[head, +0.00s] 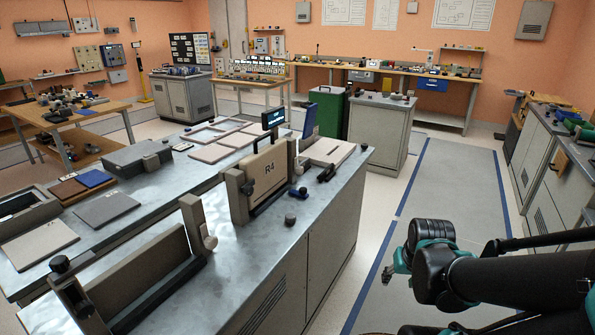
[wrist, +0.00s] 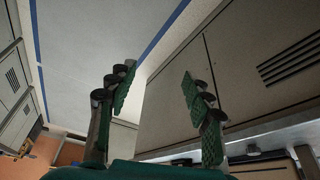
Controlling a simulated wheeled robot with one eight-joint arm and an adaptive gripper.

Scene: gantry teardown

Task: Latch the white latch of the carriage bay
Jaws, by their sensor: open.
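A pale latch (head: 209,242) hangs at the right post of the long brown frame (head: 155,278) at the front of the metal bench. I cannot tell whether it is latched, or whether this frame is the carriage bay. Behind it, a beige block marked R4 (head: 268,172) stands upright in a second frame, with a small display on top. My gripper (head: 391,270) is over the floor to the right of the bench, well apart from both frames. In the wrist view my gripper (wrist: 157,85) has its two green-padded fingers spread and nothing between them.
The bench top (head: 255,232) has bare room between the two frames. A dark knob (head: 290,219) and a small blue part (head: 298,192) lie near its right edge. A grey case (head: 137,157) and flat plates lie at left. The floor aisle (head: 450,190) is clear.

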